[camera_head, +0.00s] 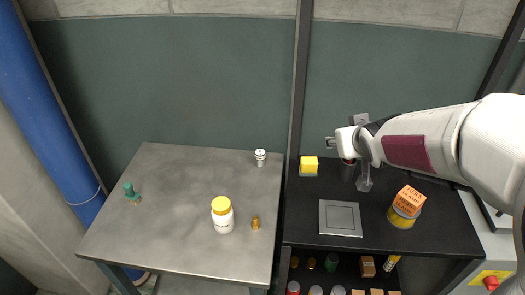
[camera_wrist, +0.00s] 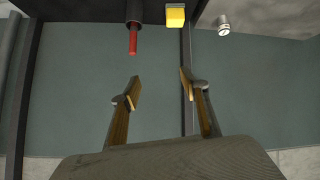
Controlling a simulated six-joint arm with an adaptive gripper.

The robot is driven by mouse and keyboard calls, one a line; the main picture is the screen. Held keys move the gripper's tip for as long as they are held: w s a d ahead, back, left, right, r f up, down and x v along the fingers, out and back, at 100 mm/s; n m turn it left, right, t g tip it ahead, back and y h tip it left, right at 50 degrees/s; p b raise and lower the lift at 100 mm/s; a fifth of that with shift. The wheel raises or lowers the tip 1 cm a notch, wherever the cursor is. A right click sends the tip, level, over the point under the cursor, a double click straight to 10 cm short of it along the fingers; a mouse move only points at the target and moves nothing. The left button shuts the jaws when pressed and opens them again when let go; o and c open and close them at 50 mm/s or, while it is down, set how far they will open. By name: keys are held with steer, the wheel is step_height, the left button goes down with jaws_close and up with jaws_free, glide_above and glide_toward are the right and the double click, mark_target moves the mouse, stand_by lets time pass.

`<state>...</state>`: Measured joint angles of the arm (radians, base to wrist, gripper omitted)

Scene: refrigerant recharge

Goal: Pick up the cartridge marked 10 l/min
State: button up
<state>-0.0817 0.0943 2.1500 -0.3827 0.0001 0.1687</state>
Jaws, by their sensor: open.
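A small silver-white cylinder (camera_head: 260,157) stands upright near the back right corner of the grey table in the head view. It also shows at the top right of the wrist view (camera_wrist: 223,25). It looks like a cartridge, but its marking is too small to read, so I cannot tell whether it says 10 l/min. My gripper (camera_wrist: 158,90) is open and empty, its two fingers wide apart in front of the wall. In the head view my gripper is partly hidden by my wrist, above the back of the black bench, apart from the cylinder.
The grey table (camera_head: 165,220) holds a white bottle with yellow cap (camera_head: 222,215), a green-topped fitting (camera_head: 131,193) and a brass piece (camera_head: 255,223). A dark upright post (camera_head: 297,90) stands between.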

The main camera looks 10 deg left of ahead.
steer(key=w+a+f+n+y, duration=0.1)
steer(key=w+a+f, duration=0.3)
steer(key=w, duration=0.2)
steer(key=n+y, duration=0.3)
steer(key=y, duration=0.3)
glide_toward(263, 156)
steer(key=w, duration=0.1)
steer(key=w+a+f, duration=0.1)
steer(key=w, duration=0.1)
steer(key=shift+w+a+f, duration=0.1)
steer(key=shift+w+a, duration=0.1)
steer(key=shift+a, duration=0.05)
steer(key=shift+s+a+f+n+y, duration=0.1)
steer(key=shift+a+f+n+y, duration=0.2)
steer(key=shift+a+f+y, duration=0.2)
steer(key=shift+x, duration=1.2)
steer(key=shift+x, duration=2.6)
